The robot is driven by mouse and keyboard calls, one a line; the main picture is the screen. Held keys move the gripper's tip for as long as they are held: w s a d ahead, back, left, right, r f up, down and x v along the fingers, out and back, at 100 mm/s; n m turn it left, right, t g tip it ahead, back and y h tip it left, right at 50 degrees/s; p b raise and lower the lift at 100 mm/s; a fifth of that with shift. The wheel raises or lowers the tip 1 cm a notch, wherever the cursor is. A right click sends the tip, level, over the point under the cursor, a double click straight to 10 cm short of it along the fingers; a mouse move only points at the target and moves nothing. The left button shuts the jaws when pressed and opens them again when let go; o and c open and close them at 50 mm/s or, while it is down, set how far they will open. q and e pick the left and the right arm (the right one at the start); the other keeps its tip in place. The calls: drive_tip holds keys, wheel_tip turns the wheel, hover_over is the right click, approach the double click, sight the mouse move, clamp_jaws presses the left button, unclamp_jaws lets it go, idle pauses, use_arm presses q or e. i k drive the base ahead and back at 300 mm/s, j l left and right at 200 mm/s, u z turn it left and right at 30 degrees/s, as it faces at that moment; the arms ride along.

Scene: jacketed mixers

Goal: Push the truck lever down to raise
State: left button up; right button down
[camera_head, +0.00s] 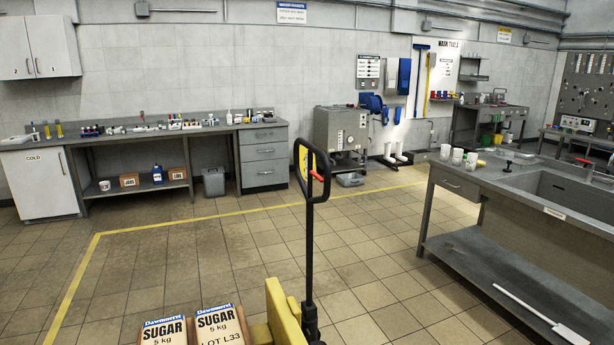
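The pallet truck's black handle (309,235) stands upright in the middle of the view, with a loop grip at its top. A small red lever (317,176) sits inside the loop, sticking out to the right. The truck's yellow body (284,316) shows at the bottom, cut off by the picture edge. Neither of my grippers is in view, and nothing touches the handle or lever.
Two sugar packages (222,326) lie left of the truck. A grey sink bench (480,182) with a lower shelf stands at the right. A long grey counter (150,134) runs along the back left wall. Tiled floor (190,255) is clear between them.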

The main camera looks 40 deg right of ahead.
sight(320, 179)
drive_tip(key=i+l, duration=0.1)
drive_tip(key=l, duration=0.5)
drive_tip(key=i+l, duration=0.1)
drive_tip(key=l, duration=1.15)
drive_tip(key=i+l, duration=0.15)
drive_tip(key=l, duration=0.45)
drive_tip(key=i+l, duration=0.1)
drive_tip(key=l, duration=0.5)
drive_tip(key=i+l, duration=0.1)
drive_tip(key=l, duration=0.55)
drive_tip(key=k+l, duration=0.1)
drive_tip(key=l, duration=0.6)
drive_tip(key=l+u, duration=0.1)
drive_tip(key=l, duration=0.55)
drive_tip(key=k+l, duration=0.15)
drive_tip(key=l, duration=0.5)
